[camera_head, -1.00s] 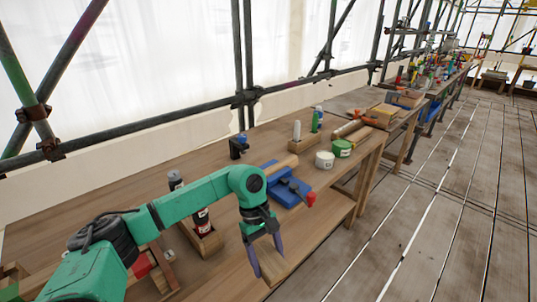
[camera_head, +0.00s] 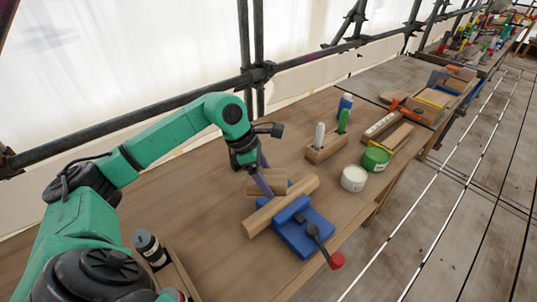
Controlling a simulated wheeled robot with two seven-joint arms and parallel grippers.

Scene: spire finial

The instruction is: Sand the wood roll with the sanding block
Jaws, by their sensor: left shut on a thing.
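The wood roll (camera_head: 298,194) is a pale, rod-like piece lying slantwise across the blue vise (camera_head: 292,240) on the bench. My left gripper (camera_head: 265,184) points down just behind the roll, with its purple fingers shut on a tan wooden block (camera_head: 280,186), which I take to be the sanding block. The block is right beside the far side of the roll; I cannot tell whether they touch. The fingers hide part of the block. My right gripper is not in view.
The vise's dark lever ends in a red knob (camera_head: 336,261) at the bench's front edge. A white tub (camera_head: 353,179), a green tin (camera_head: 375,159) and a wooden rack (camera_head: 326,149) stand right of the roll. A dark canister (camera_head: 149,247) stands near left.

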